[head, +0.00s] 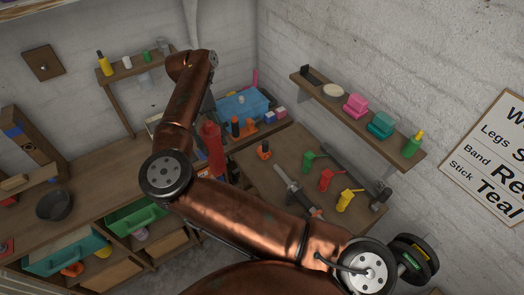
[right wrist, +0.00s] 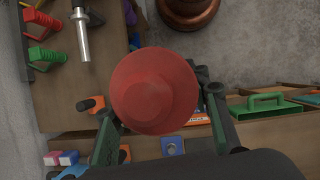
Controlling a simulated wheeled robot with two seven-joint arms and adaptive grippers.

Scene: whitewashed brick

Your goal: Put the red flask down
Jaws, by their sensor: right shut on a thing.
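The red flask (head: 213,150) hangs below the end of my right arm in the head view, over the corner where the benches meet. In the right wrist view the flask (right wrist: 155,90) is a large red round shape, seen nearly end-on. My right gripper (right wrist: 160,118) is shut on it, with a green finger on each side. The flask hides what lies straight beneath it, and I cannot tell its exact height above the bench. My left gripper is not in view.
The right bench holds red, green and yellow clamp-like tools (head: 326,179) and a blue bin (head: 243,105). A wall shelf (head: 370,125) carries pink, teal and green things. A dark bowl (head: 54,205) sits on the left bench, with green drawers (head: 137,217) below.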

